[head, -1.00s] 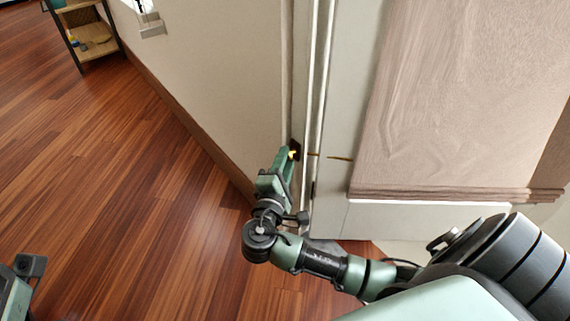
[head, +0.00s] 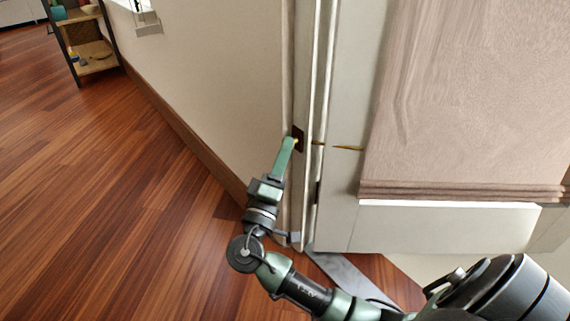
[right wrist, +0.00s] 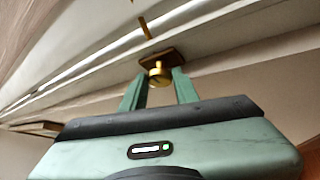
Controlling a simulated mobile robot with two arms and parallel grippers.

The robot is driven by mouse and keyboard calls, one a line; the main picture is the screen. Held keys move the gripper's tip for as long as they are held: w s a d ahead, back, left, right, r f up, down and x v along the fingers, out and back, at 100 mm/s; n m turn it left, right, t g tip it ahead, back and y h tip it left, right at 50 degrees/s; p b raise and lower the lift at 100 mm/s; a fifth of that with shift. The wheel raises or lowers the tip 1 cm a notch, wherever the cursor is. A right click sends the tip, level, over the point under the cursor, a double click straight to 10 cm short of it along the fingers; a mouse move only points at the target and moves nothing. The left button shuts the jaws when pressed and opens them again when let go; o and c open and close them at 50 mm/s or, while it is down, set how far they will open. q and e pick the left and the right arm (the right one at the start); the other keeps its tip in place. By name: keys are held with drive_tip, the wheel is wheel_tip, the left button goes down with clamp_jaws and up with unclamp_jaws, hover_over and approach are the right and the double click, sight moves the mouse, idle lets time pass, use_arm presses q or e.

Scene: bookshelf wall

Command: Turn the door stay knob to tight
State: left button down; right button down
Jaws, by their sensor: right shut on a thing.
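The door stay knob (right wrist: 159,74) is a small round brass knob on a dark brown plate (right wrist: 163,59). In the head view the dark plate (head: 299,135) sits on the frame beside the door's edge; the knob is mostly hidden there by the gripper. My right gripper (head: 292,141) reaches up to it from below. In the right wrist view the green fingers of my right gripper (right wrist: 160,80) stand on either side of the knob, shut on it. I cannot read any tight mark. My left gripper is not in view.
A brass rod (head: 347,148) runs in line with the plate across the white door (head: 345,110). A pinkish fabric shade (head: 450,100) covers much of the right. A shelf unit (head: 85,45) stands far left. The wooden floor (head: 100,200) is clear.

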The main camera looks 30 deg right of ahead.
idle(0.4)
drive_tip(key=c, duration=1.1)
unclamp_jaws()
drive_tip(key=shift+o, duration=0.2)
